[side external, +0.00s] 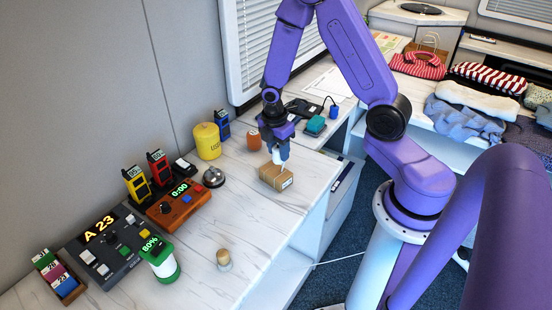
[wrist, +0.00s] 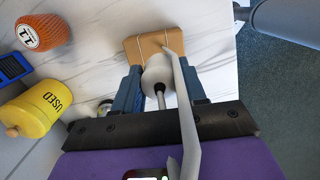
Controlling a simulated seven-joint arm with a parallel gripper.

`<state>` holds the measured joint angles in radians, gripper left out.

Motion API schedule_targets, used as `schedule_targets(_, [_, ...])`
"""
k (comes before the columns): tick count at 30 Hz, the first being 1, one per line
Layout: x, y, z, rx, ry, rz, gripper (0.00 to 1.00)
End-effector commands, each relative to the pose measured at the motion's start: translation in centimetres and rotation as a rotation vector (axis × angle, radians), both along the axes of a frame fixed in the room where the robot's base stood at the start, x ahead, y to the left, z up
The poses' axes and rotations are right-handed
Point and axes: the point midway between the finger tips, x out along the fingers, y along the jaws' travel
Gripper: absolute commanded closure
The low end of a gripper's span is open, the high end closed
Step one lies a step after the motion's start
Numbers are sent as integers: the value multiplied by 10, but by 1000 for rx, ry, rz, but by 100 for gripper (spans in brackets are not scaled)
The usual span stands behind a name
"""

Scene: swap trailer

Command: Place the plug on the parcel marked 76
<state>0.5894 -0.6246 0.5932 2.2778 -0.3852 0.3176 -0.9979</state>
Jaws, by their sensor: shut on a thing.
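My gripper (side external: 281,152) points down just above a brown parcel (side external: 275,178) near the counter's front edge. In the wrist view its two blue fingers (wrist: 160,90) are shut on a white rounded thing with a metal pin, which I take for the plug (wrist: 157,70). A pale cord crosses in front of it. The parcel (wrist: 136,47) lies just beyond the fingertips, tied with string. In the side view it has a small white label, too small to read. I cannot tell whether the plug touches the parcel.
A yellow canister marked USED (side external: 208,141), an orange spool (side external: 254,139) and a bell (side external: 214,177) stand left of the parcel. Control boxes (side external: 105,240), a green-white canister (side external: 160,258) and a small wooden-topped knob (side external: 224,258) stand nearer.

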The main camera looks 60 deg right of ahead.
Motion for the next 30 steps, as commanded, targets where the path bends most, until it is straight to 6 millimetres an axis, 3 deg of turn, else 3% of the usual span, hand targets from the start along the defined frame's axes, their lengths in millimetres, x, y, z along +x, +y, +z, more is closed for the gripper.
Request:
schedule_targets(7, [10,-2,-13,0,0,0,89])
schedule_targets(15, [9,-2,-40,-1,1,1,89])
schedule_targets(29, [9,-2,-46,0,1,0,89])
schedule_targets(30, [10,-2,-46,0,0,0,50])
